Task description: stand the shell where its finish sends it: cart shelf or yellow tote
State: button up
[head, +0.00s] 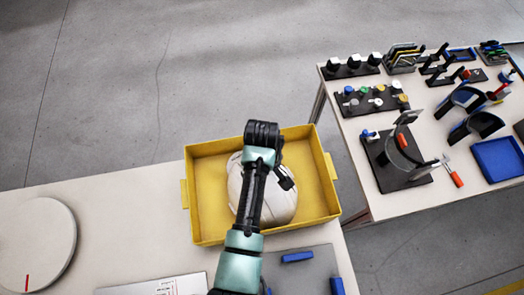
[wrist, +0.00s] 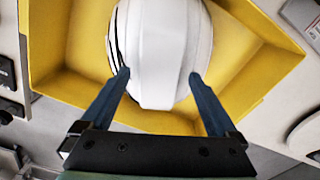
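The white helmet shell (head: 279,208) is inside the outline of the yellow tote (head: 206,205), partly hidden under my arm in the head view. In the wrist view the pale, smooth shell (wrist: 165,50) has dark curved lines along its left side. I cannot tell whether it rests on the tote floor. My gripper (wrist: 160,75) is over the tote, its two blue fingers apart, one at each side of the shell's near end. The fingertips look close to or against the shell; I cannot tell whether they press on it. The head view hides the fingers behind my arm.
The tote sits at the right end of a pale bench with a round white disc (head: 36,245), a printed sheet (head: 165,287) and a grey mat (head: 305,268). A second table at right holds tool racks, a black stand (head: 400,165) and a blue tray (head: 498,158). Open floor lies behind.

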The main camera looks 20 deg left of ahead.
notch_tip(320, 180, up, 12)
jog(key=shift+r, duration=0.2)
dwell(0.4)
